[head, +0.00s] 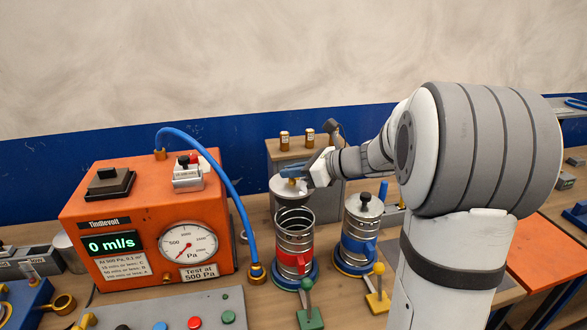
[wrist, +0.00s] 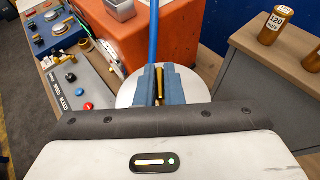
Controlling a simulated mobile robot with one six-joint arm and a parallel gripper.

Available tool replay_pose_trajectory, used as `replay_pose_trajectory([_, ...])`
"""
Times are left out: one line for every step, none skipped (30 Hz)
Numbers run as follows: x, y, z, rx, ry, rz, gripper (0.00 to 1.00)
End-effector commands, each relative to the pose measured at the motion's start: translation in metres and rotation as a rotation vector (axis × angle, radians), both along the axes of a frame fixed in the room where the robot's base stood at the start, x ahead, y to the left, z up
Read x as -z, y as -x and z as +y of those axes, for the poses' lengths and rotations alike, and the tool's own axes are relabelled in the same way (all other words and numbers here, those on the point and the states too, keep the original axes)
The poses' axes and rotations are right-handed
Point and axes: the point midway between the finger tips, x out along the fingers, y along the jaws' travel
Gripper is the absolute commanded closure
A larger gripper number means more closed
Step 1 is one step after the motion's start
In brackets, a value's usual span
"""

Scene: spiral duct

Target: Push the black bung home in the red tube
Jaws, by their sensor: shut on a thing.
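The red tube (head: 294,261) is a ribbed steel cylinder with a red band, standing upright on a blue round base. Its top is open and dark inside. My gripper (head: 292,173) is shut on the brass stem of a pale round lid (head: 289,189), held above and apart from the tube's mouth. In the wrist view, my gripper (wrist: 159,86) has its blue fingers on the brass stem, with the pale lid (wrist: 127,93) beneath. The lid hides the tube in that view. I cannot make out a black bung at the red tube.
A blue-banded tube (head: 360,233) with a black-knobbed lid stands close at the right. An orange tester (head: 150,225) stands left, its blue hose (head: 222,172) arching to a brass fitting. Green (head: 309,308) and yellow (head: 378,285) levers stand in front. A grey cabinet is behind.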

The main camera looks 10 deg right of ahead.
Motion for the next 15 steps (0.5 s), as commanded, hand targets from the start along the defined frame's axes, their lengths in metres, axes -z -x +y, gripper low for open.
replay_pose_trajectory([0.0,0.0,-0.003,0.005,-0.001,-0.001,1.0])
replay_pose_trajectory([-0.001,0.0,-0.004,0.006,-0.001,-0.001,1.0])
replay_pose_trajectory([-0.001,0.0,-0.005,0.009,-0.001,-0.001,1.0])
replay_pose_trajectory([-0.001,0.0,-0.005,0.009,-0.001,-0.001,1.0])
replay_pose_trajectory([0.0,0.0,-0.005,0.01,-0.001,0.0,1.0])
replay_pose_trajectory([0.001,0.0,-0.006,0.01,-0.001,0.0,1.0])
replay_pose_trajectory([0.003,0.0,-0.006,0.01,-0.001,0.0,1.0])
replay_pose_trajectory([0.004,0.0,-0.006,0.01,-0.001,0.0,1.0])
replay_pose_trajectory([0.006,0.0,-0.006,0.01,-0.001,0.0,1.0])
replay_pose_trajectory([0.008,0.0,-0.006,0.011,-0.001,-0.001,1.0])
replay_pose_trajectory([0.01,0.0,-0.006,0.011,0.0,0.0,1.0])
replay_pose_trajectory([0.012,0.0,-0.006,0.01,0.0,0.0,1.0])
replay_pose_trajectory([0.015,0.0,-0.006,0.01,0.0,0.0,1.0])
replay_pose_trajectory([0.018,0.0,-0.006,0.01,0.0,0.0,1.0])
replay_pose_trajectory([0.021,0.0,-0.006,0.01,0.0,0.0,1.0])
